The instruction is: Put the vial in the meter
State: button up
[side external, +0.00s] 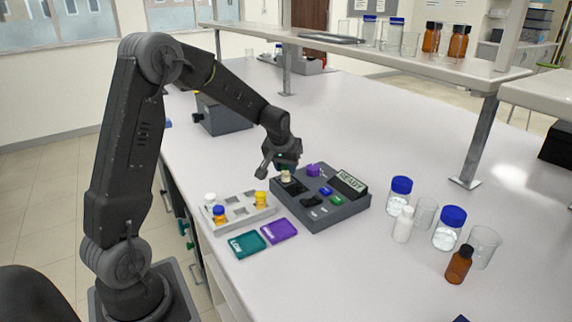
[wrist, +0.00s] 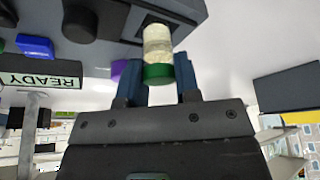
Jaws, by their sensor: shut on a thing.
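My gripper (side external: 286,163) is shut on the green cap of the vial (wrist: 157,43), a small clear vial with pale cloudy contents. In the side view the vial (side external: 287,176) hangs upright over the dark well at the left of the meter (side external: 340,213), a grey box with a READY display. In the wrist view the gripper fingers (wrist: 159,82) flank the cap, and the vial's lower end is at the dark well. I cannot tell whether its bottom has entered the well.
A light grey rack (side external: 240,213) with several capped vials stands left of the meter. A teal card (side external: 247,244) and a purple card (side external: 279,231) lie in front. Blue-capped jars (side external: 449,228), beakers, a white bottle (side external: 403,225) and an amber bottle (side external: 459,265) stand to the right.

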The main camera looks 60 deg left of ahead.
jog(key=shift+f, duration=0.6)
dwell(0.3)
dwell(0.4)
jog(key=o, duration=1)
jog(key=shift+o, duration=0.4)
jog(key=shift+r, duration=3.05)
